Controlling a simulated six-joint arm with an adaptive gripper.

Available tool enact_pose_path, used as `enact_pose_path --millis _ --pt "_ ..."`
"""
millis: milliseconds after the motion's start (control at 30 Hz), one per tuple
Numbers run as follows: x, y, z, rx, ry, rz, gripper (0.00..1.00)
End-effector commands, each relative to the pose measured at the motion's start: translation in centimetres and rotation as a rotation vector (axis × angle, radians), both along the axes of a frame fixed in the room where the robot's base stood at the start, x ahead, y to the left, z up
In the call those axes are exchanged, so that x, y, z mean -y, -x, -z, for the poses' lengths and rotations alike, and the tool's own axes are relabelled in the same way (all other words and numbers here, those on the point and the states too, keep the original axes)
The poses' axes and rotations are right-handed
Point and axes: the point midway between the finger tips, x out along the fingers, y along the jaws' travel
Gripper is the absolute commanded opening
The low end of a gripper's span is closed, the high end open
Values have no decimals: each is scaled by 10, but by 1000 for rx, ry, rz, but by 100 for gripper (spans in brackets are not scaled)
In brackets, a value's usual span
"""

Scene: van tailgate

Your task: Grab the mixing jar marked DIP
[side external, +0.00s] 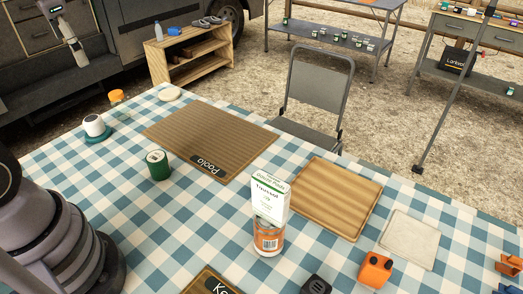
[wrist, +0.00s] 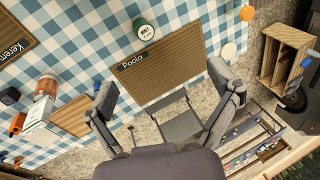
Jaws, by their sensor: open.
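A dark green jar (side external: 158,168) with a white top stands upright on the checked tablecloth, at the near left edge of the mat lettered Paola. It also shows in the wrist view (wrist: 144,30), with short dark lettering on its top that I cannot read for sure. I see no legible DIP mark on any jar. My gripper (wrist: 161,78) is open and empty in the wrist view, its fingers spread wide and high above the scene. The green jar lies beyond the fingertips, near the top of that view.
A white carton (side external: 270,194) and an orange-and-white can (side external: 267,239) stand close together right of the jar. An orange-lidded jar (side external: 117,100) and a white cup (side external: 94,125) stand left.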

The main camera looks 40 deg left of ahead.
Motion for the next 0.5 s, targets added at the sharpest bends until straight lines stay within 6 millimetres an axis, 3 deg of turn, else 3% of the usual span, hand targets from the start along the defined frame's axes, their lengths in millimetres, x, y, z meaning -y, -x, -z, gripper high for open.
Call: enact_pose_path --millis 267,500 --pt "-94 -80 38 -447 -363 113 89" --pt "-172 -146 102 -800 -641 275 89"
